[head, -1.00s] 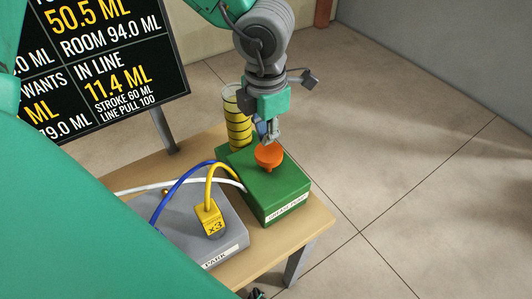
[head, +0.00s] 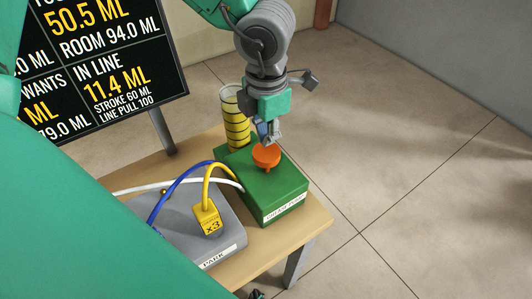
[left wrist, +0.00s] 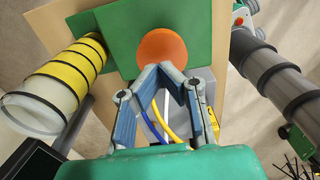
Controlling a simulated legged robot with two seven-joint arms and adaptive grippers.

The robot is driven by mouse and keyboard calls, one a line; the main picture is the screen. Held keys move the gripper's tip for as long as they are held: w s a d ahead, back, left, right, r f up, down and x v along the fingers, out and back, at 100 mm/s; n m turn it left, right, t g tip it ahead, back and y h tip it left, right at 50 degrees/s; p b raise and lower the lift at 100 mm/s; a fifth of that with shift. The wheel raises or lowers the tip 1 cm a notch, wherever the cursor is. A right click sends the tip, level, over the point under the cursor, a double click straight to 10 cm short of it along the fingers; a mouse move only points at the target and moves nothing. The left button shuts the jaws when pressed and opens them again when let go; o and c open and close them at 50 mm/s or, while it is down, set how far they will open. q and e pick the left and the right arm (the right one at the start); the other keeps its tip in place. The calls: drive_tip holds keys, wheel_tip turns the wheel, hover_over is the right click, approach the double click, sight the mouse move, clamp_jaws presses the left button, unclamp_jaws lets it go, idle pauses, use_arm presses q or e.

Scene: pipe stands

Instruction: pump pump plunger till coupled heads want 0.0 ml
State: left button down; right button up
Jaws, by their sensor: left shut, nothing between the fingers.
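The green pump box (head: 285,205) stands on the wooden table, with its orange plunger knob (head: 266,156) raised above its top on a short stem. My left gripper (head: 268,143) points down at the knob, its fingers shut and empty. In the left wrist view the closed fingertips (left wrist: 166,70) overlap the near edge of the orange knob (left wrist: 161,48); I cannot tell whether they touch it. The board (head: 100,65) reads 50.5 ML, ROOM 94.0 ML, IN LINE 11.4 ML and STROKE 60 ML; the WANTS figure is partly hidden. My right gripper is not clearly seen.
A yellow cylinder with black bands (head: 236,125) stands behind the pump. A grey box labelled PARK (head: 228,243) holds a yellow x3 plug (head: 208,218). Yellow, blue and white hoses run beside the pump. My teal body parts cover the lower left. Floor right of the table is clear.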

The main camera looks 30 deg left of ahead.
sight(266, 151)
use_arm(q)
drive_tip(key=shift+d+f, duration=0.1)
drive_tip(key=shift+d, duration=0.25)
drive_tip(key=shift+f, duration=0.4)
drive_tip(key=shift+f+b, duration=0.35)
drive_tip(key=shift+b, duration=0.05)
drive_tip(key=f, duration=0.1)
drive_tip(key=f+b, duration=0.1)
drive_tip(key=f, duration=0.1)
drive_tip(key=shift+a+f, duration=0.1)
drive_tip(key=shift+a, duration=0.3)
drive_tip(key=shift+d+f+b, duration=0.1)
drive_tip(key=shift+f+b, duration=0.25)
drive_tip(key=shift+f, duration=0.3)
drive_tip(key=shift+r+p, duration=0.5)
wheel_tip(266, 151, up, 8)
drive_tip(key=p, duration=0.8)
drive_tip(key=shift+f+p, duration=0.15)
drive_tip(key=shift+p, duration=0.25)
drive_tip(key=shift+f, duration=0.15)
use_arm(e)
wheel_tip(266, 151, up, 7)
drive_tip(key=shift+d, duration=0.15)
drive_tip(key=shift+f, duration=0.1)
